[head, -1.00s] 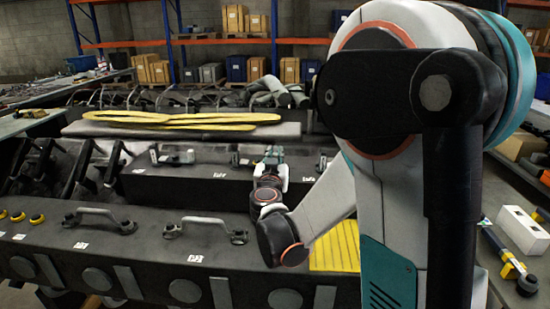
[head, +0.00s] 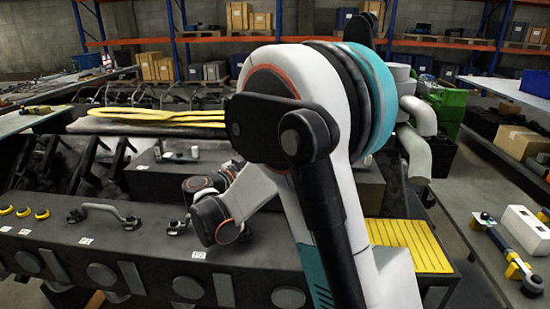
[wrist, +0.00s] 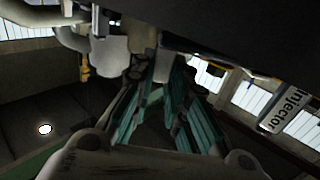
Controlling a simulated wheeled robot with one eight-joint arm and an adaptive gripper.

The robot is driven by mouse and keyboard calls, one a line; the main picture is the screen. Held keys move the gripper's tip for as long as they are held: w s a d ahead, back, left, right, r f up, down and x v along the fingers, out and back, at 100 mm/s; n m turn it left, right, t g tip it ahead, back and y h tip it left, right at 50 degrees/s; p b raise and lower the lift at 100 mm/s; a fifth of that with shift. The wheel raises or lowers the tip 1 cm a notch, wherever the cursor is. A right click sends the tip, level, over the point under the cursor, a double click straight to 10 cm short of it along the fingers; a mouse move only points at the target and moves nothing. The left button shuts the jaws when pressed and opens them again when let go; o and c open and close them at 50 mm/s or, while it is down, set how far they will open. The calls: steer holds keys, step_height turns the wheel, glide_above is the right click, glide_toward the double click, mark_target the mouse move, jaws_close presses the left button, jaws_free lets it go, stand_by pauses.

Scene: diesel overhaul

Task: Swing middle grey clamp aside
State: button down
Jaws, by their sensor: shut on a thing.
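My gripper (wrist: 152,88) has teal fingers that close toward each other in the wrist view. A small light-grey piece, apparently the middle grey clamp (wrist: 142,67), shows at the fingertips; its swing angle is hard to tell. In the head view my arm hides the gripper and the middle clamp. The left clamp (head: 180,155) stands on the dark engine block (head: 150,180) at the left and is apart from my arm.
The long dark cover in front carries a grey handle (head: 103,215) and yellow caps (head: 24,212). A yellow slatted pad (head: 412,240) lies right of my arm. An "Injector" label (wrist: 285,108) hangs at the right in the wrist view. Grey pipes (head: 417,150) stand behind.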

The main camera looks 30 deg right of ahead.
steer(key=m+g, duration=0.1)
steer(key=a+m+g, duration=0.1)
steer(key=g, duration=0.1)
steer(key=m+g+h, duration=0.1)
steer(key=g, duration=0.1)
steer(key=shift+w+a+m, duration=0.2)
steer(key=shift+a+m, duration=0.1)
steer(key=shift+a, duration=0.1)
steer(key=shift+w+a+m+g+y+p, duration=0.1)
steer(key=shift+a+m+g+p, duration=0.15)
steer(key=shift+m+g, duration=0.45)
steer(key=shift+w+a+m+g+y+p, duration=0.1)
steer(key=shift+a+m+g+p, duration=0.15)
steer(key=shift+g, duration=0.8)
steer(key=shift+a+m+g+y+p, duration=0.1)
steer(key=shift+a+m+g, duration=0.1)
steer(key=shift+m+g, duration=0.5)
steer(key=shift+g, duration=0.25)
steer(key=c, duration=1.6)
jaws_free()
steer(key=shift+o, duration=0.2)
step_height(320, 180, up, 10)
